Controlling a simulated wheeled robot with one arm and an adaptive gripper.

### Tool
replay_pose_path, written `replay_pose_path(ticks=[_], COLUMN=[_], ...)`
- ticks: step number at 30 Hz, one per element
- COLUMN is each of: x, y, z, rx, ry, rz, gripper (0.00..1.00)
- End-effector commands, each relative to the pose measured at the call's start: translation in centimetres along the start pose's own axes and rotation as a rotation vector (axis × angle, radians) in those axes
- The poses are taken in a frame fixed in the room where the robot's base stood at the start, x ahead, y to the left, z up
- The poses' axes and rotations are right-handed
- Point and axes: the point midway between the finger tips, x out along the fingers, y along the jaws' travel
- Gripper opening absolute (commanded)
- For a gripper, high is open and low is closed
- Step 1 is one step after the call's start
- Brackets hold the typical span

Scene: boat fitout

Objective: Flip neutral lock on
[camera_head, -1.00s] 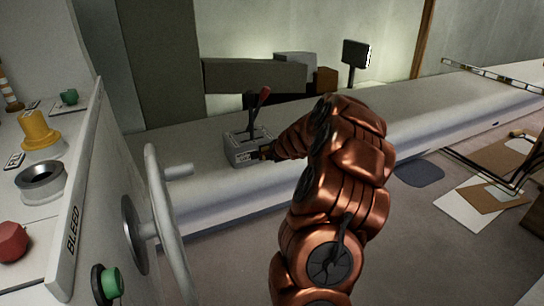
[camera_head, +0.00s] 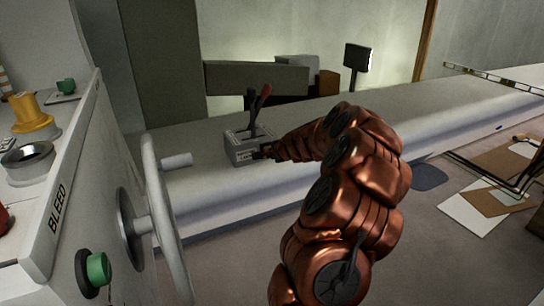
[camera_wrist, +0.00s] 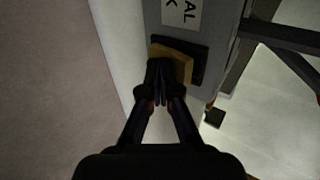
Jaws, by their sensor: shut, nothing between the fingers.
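In the wrist view, an ochre rocker switch (camera_wrist: 178,64) is set in a dark plate on the box face, beside a white label (camera_wrist: 181,14) showing only "AL" and "K". My gripper (camera_wrist: 159,78) is shut and empty. Its tips are at the switch's near edge and overlap it in view; I cannot tell whether they touch. In the head view, my gripper (camera_head: 268,152) is small beside the box's right side.
A white panel marked BLEED (camera_head: 58,207) and a handwheel (camera_head: 160,215) stand close on the left. The long pale counter (camera_head: 400,125) extends right behind my arm. Papers and boards (camera_head: 485,203) lie at right. A small dark screen (camera_head: 357,58) stands behind.

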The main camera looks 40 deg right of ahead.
Motion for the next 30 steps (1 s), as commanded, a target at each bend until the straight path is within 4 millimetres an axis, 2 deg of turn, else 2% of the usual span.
replay_pose_path(ticks=[12,23,30], x=[-1.0,-1.0,-2.8], y=[-1.4,-1.4,-1.7], z=[0.0,0.0,0.5], rx=[-0.001,0.0,-0.002], ry=[0.001,0.001,-0.004], rz=[-0.002,-0.002,-0.003], gripper=[0.0,0.0,0.0])
